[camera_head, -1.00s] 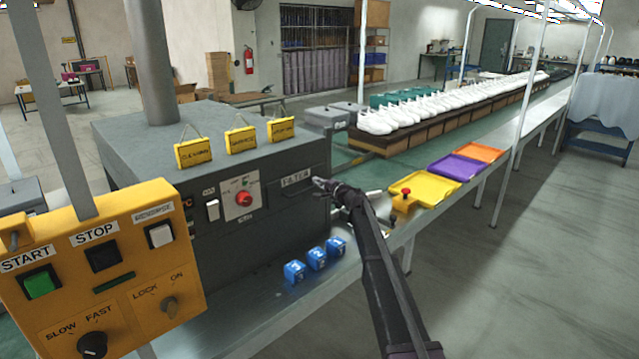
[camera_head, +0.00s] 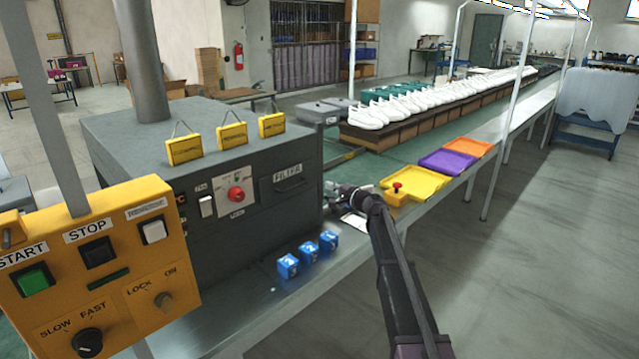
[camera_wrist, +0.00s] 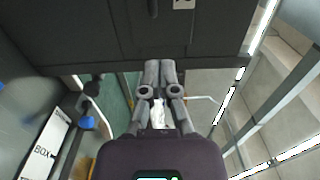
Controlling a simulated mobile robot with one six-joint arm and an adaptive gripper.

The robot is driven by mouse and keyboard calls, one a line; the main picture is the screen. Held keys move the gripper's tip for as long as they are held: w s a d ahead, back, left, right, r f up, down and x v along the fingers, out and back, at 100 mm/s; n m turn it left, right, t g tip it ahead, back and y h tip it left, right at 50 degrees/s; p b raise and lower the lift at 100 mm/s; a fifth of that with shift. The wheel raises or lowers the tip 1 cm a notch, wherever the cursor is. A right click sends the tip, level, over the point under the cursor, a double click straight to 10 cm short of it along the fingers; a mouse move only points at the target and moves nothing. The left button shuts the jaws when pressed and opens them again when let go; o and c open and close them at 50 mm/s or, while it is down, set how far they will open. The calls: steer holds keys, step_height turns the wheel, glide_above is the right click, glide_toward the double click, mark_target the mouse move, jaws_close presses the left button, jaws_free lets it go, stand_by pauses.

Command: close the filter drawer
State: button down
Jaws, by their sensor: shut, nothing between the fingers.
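The filter drawer (camera_head: 288,187) is in the front of the dark grey machine (camera_head: 245,227), at the right end, under a label reading FILTER. Its front looks flush with the machine face in the head view. My gripper (camera_head: 330,190) is at the machine's right front corner, beside and a little right of the drawer, partly hidden by my own arm. In the wrist view, my gripper (camera_wrist: 161,65) has its two fingers together with nothing between them. A dark handle (camera_wrist: 153,8) and part of a white label show at the top there. I cannot tell whether the fingers touch the machine.
Several blue numbered cubes (camera_head: 309,252) stand on the metal table below the drawer. Yellow (camera_head: 425,183), purple (camera_head: 440,165) and orange (camera_head: 470,147) trays lie to the right. An orange control box (camera_head: 110,270) fills the lower left. Yellow signs (camera_head: 232,135) stand on the machine.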

steer(key=shift+v, duration=1.7)
steer(key=s+d+f+n+g+h+p, duration=0.1)
steer(key=s+f+n+g+h+p, duration=0.2)
steer(key=s, duration=0.8)
steer(key=s+d+f+n+g+h+p, duration=0.1)
steer(key=s+f+n+g, duration=0.35)
steer(key=s, duration=0.65)
steer(key=s+d+f+g+h+p, duration=0.1)
steer(key=s+d+h, duration=0.3)
steer(key=s, duration=0.7)
steer(key=s+d+f+g+h+p, duration=0.2)
steer(key=s+d+h, duration=0.3)
steer(key=s+d, duration=0.4)
steer(key=s+n+g, duration=0.1)
steer(key=s, duration=0.1)
steer(key=shift+s+d+f+p, duration=0.2)
steer(key=shift+s+d+p, duration=0.1)
steer(key=shift+p, duration=0.1)
steer(key=shift+g, duration=0.25)
